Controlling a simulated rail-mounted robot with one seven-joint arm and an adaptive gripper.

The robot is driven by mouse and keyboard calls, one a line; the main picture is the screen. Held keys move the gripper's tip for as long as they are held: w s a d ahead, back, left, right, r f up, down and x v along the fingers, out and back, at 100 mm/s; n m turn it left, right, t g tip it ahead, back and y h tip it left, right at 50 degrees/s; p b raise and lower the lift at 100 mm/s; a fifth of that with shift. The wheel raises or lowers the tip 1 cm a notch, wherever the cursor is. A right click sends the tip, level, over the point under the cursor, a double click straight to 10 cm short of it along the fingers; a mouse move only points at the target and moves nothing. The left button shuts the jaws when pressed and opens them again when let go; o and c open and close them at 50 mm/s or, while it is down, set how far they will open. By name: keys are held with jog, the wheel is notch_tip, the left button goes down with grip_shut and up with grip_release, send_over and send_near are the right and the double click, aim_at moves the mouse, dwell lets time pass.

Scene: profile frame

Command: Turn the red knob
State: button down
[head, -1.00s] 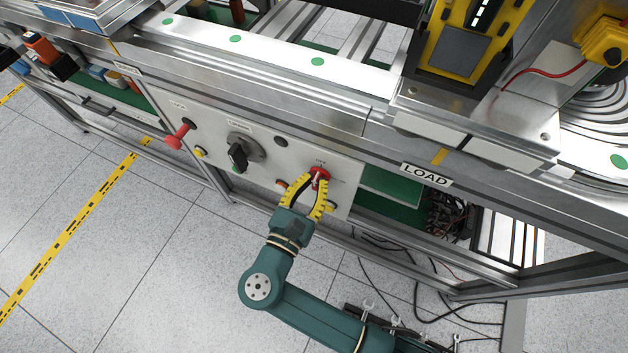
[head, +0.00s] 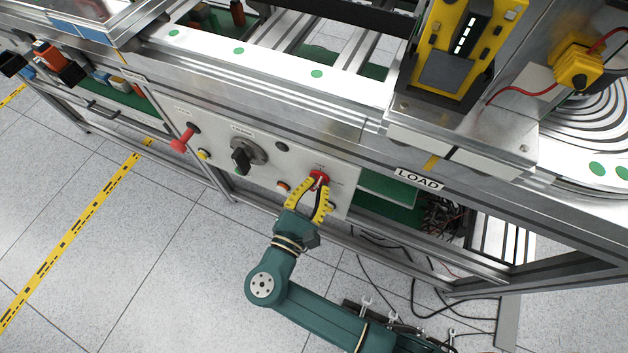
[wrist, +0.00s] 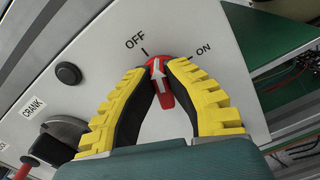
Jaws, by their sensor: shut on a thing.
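The red knob (head: 319,177) is on the grey control panel (head: 215,140) under the table edge. In the wrist view the red knob (wrist: 166,100) carries a white arrow, whose tip lies between the OFF and ON marks, nearer OFF. My gripper (head: 317,183) reaches the panel from below, its yellow and black fingers shut on the knob from both sides. In the wrist view my gripper (wrist: 160,76) has one finger on each side of the knob, partly hiding its sides.
A black crank knob (head: 241,157) and a red-tipped handle (head: 182,142) are left of the red knob. Small buttons sit close to the fingers, including an orange one (head: 283,186). Loose cables (head: 400,265) lie beneath.

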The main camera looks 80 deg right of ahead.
jog(key=m, duration=0.1)
jog(key=m+p, duration=0.1)
jog(key=m, duration=0.1)
jog(key=shift+s+f+m, duration=0.2)
jog(key=shift+m, duration=0.1)
jog(key=m, duration=0.4)
jog(key=f+m+b, duration=0.1)
jog(key=m, duration=0.2)
jog(key=shift+s, duration=0.2)
jog(key=shift+m+b, duration=0.5)
jog(key=shift+m, duration=1.1)
jog(key=c, duration=1.1)
grip_release()
jog(key=shift+o, duration=0.2)
